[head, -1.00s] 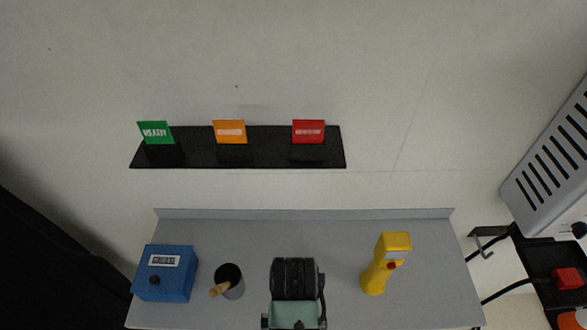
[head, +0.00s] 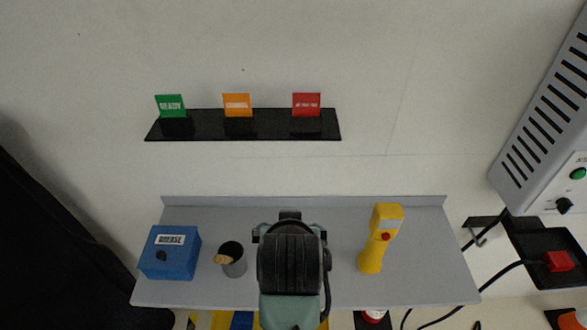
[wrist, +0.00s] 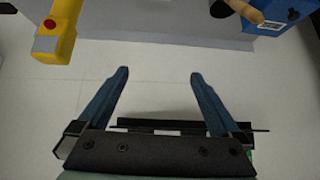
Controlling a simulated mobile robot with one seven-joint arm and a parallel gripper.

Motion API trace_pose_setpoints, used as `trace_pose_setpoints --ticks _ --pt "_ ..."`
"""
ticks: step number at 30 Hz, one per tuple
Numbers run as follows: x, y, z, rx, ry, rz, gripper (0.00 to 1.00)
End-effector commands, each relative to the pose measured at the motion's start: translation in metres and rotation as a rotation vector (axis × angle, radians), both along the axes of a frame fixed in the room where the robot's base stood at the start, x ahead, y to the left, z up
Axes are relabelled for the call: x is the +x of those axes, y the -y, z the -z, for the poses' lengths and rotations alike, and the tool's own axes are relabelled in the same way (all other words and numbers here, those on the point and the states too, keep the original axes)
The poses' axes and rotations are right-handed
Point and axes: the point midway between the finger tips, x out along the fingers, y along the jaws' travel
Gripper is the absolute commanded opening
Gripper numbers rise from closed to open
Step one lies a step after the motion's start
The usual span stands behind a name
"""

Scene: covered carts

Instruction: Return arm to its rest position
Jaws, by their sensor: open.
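My gripper (wrist: 159,75) is open in the wrist view, with nothing between its two blue fingers and a pale wall beyond them. In the head view my arm rises over the middle front of the grey cart top (head: 345,290). The fingers cannot be made out there. The gripper touches none of the items in view.
On the cart stand a blue box (head: 170,262), a dark cup (head: 234,265) with a wooden handle, and a yellow handheld device (head: 379,240). A black shelf (head: 270,128) holds green, orange and red tags. A grey vented box (head: 540,130) is at right.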

Motion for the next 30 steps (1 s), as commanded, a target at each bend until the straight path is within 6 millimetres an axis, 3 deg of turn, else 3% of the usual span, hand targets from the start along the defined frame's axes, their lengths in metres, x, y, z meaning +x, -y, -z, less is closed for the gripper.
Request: trace_pose_setpoints --ticks 1,3,7,11,12,15,18,21,24,30 --pt "0.017 0.002 -0.033 0.001 0.141 0.006 1.00" --pt "0.033 0.003 -0.084 0.002 0.328 0.010 1.00" --pt "0.039 0.005 -0.184 0.000 0.671 0.018 1.00" --pt "0.015 0.008 -0.281 -0.006 1.006 0.023 1.00" --pt "0.003 0.009 -0.308 -0.008 1.104 0.026 1.00" --pt "-0.033 0.009 -0.364 -0.014 1.322 0.026 1.00" --pt "-0.067 0.009 -0.401 -0.019 1.486 0.024 1.00" --pt "-0.091 0.008 -0.423 -0.021 1.588 0.022 1.00" --pt "-0.103 0.008 -0.432 -0.023 1.635 0.023 1.00" --pt "-0.104 0.008 -0.433 -0.023 1.637 0.023 1.00"
